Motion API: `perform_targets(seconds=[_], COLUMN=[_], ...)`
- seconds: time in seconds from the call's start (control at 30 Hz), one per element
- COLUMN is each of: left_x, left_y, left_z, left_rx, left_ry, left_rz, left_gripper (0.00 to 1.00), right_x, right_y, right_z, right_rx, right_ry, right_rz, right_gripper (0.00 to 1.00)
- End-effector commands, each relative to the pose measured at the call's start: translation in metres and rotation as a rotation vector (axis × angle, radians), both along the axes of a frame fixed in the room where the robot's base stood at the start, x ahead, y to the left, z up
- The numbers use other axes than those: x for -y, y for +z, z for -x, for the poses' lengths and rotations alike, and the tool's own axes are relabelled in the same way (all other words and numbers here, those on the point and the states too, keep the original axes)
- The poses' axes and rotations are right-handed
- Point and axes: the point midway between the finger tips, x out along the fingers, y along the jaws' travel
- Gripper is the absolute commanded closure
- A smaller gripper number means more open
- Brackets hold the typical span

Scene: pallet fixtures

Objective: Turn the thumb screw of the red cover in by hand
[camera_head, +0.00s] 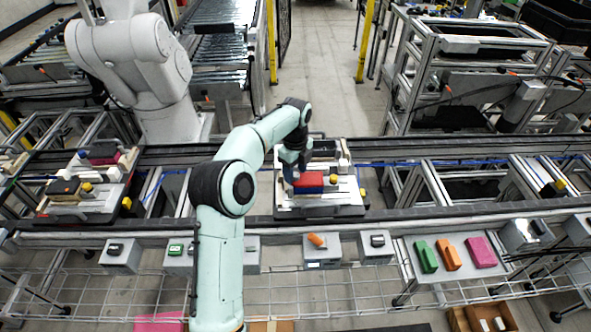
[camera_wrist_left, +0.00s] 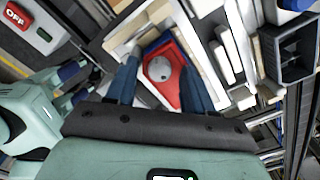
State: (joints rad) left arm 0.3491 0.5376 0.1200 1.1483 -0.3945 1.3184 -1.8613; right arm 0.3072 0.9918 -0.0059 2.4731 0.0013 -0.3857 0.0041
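The red cover (camera_head: 312,180) lies on a blue part on the pale fixture plate (camera_head: 345,196) at the middle of the conveyor line. In the left wrist view the red cover (camera_wrist_left: 170,90) carries a round grey thumb screw (camera_wrist_left: 158,69). My left gripper (camera_head: 291,172) is over the left part of the cover, pointing down. In the wrist view its two blue fingers (camera_wrist_left: 158,75) stand apart on either side of the cover and screw, with a gap to the screw. Whether the fingertips touch the cover cannot be told. My right gripper is not in view.
A second pallet (camera_head: 100,190) stands on the line at the left. Green, orange and pink blocks (camera_head: 449,254) lie on a tray at the front right. Small button boxes line the front rail. A dark open bin (camera_wrist_left: 290,50) stands near the fixture in the wrist view.

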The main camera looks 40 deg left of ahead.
Motion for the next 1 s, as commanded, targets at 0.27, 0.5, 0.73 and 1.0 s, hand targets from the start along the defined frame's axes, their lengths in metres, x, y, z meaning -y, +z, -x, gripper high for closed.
perform_targets(seconds=[0.27,0.5,0.73,1.0], left_x=[0.000,0.000,0.000,0.000], left_y=[0.023,0.079,0.117,0.133], left_z=[-0.001,-0.001,-0.001,0.000], left_rx=[0.005,0.007,0.002,0.000], left_ry=[0.000,0.000,0.000,0.000], left_rz=[0.000,-0.001,-0.002,0.000], left_gripper=[0.48,0.48,0.48,0.48], right_x=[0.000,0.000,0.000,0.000], right_y=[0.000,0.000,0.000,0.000], right_z=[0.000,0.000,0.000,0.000], right_rx=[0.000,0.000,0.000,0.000], right_ry=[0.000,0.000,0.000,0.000], right_rz=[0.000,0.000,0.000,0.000], right_gripper=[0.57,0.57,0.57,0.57])
